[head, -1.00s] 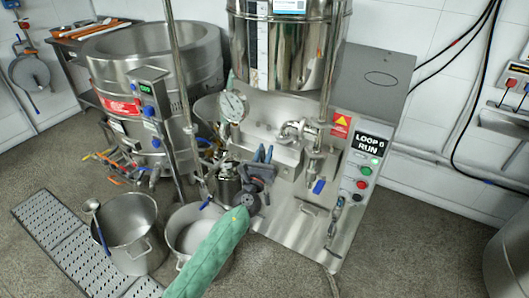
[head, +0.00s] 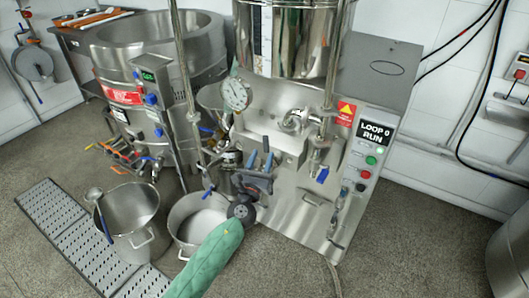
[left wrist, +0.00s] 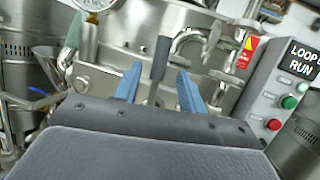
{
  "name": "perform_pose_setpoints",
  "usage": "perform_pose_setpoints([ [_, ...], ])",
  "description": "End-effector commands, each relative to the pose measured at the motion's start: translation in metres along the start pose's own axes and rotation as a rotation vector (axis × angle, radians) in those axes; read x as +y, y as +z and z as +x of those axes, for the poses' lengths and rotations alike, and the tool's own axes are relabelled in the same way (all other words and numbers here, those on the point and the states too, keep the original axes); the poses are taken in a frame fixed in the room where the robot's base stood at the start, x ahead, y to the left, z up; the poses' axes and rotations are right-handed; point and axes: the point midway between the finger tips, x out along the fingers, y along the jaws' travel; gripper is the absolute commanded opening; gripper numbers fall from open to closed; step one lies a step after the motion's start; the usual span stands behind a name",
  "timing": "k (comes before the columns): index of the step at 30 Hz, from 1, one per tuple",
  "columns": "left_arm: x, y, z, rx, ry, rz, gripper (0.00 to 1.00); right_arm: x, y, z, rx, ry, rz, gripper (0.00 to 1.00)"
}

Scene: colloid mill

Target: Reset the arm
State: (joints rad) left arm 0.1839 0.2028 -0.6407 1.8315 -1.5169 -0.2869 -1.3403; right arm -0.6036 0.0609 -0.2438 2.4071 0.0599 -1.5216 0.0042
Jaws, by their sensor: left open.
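My left arm, in a green sleeve, comes in from the bottom of the head view. My right gripper is not in view.
Two steel pots (head: 133,222) (head: 190,215) stand on the floor at the left, one with a ladle. A perforated drain grate (head: 75,240) lies beside them. A large steel vessel (head: 125,75) stands behind.

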Motion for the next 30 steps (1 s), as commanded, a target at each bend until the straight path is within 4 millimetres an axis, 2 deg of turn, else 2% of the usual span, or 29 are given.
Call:
perform_pose_setpoints([
  [4, 0.000, 0.001, -0.005, 0.000, 0.000, 0.000, 0.41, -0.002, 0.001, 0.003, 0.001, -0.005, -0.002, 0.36],
  [20, 0.000, 0.001, -0.005, 0.000, 0.000, -0.031, 0.41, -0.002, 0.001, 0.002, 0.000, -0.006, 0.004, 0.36],
  [25, 0.011, 0.003, -0.005, -0.018, 0.055, -0.177, 0.41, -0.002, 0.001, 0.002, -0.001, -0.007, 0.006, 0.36],
  [30, 0.038, 0.004, -0.009, -0.056, 0.202, -0.462, 0.41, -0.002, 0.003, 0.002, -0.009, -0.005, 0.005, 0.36],
])
